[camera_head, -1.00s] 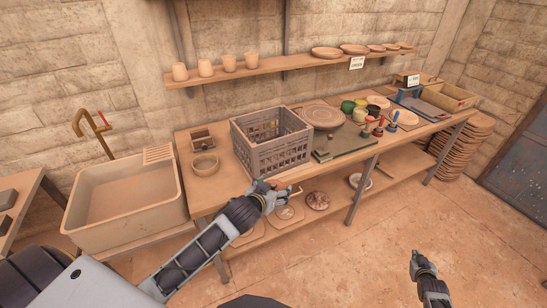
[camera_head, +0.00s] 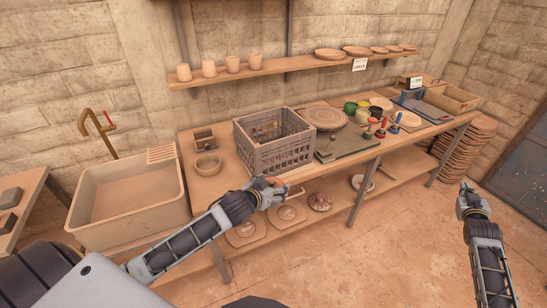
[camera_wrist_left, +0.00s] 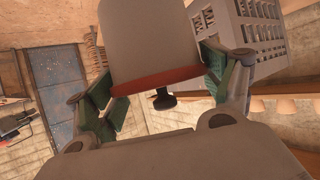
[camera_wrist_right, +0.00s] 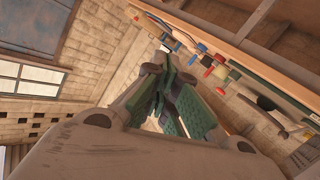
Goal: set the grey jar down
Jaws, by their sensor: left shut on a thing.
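My left gripper (camera_head: 274,190) is shut on the grey jar, in front of the workbench's front edge near the crate. In the left wrist view the grey jar (camera_wrist_left: 150,38) sits between the green finger pads, with a reddish-brown band at its near end. In the head view the jar is mostly hidden by the gripper and too small to make out. My right gripper (camera_head: 470,190) is empty, out over the floor at the right. In the right wrist view its fingers (camera_wrist_right: 170,68) come together at the tips.
Bare wood shows left of the crate. A lower shelf (camera_head: 335,187) carries plates. A sink (camera_head: 125,205) stands left.

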